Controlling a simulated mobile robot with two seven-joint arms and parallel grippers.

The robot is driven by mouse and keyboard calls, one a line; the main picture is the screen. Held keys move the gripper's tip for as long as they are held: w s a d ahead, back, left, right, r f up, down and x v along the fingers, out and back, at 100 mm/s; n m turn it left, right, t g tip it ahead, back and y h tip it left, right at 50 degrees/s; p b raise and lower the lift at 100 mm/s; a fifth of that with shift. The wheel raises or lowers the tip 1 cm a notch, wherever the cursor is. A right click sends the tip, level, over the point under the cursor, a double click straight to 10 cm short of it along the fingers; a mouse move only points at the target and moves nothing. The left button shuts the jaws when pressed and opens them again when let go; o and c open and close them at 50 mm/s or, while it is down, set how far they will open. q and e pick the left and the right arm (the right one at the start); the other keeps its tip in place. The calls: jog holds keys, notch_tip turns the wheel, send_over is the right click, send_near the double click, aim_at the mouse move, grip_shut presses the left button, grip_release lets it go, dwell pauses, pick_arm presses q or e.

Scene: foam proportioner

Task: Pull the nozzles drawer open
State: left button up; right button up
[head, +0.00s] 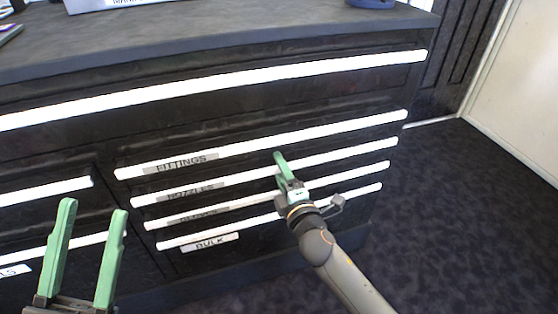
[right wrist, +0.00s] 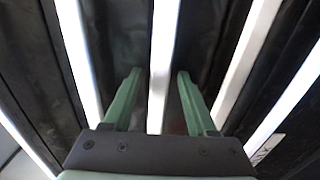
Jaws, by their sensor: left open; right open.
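The nozzles drawer (head: 160,193) is the second of several dark drawers in the right-hand stack. Its long white handle (head: 240,178) runs across its front, and it looks shut. My right gripper (head: 281,163) is open at this handle, right of its middle. In the right wrist view, a white handle (right wrist: 162,55), apparently the nozzles one, runs between my two green fingers (right wrist: 157,85), with a gap on both sides. How deep the fingers reach around it is unclear. My left gripper (head: 94,207) is open and empty in front of the lower left drawers.
The fittings drawer (head: 135,174) is just above, and the bulk drawer (head: 180,243) is at the bottom of the stack. A wide drawer handle (head: 220,86) runs above under the dark cabinet top (head: 240,25). Dark carpet (head: 460,220) lies clear to the right.

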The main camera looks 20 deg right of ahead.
jog(key=shift+w, duration=0.25)
grip_shut()
dwell(0.4)
dwell(1.0)
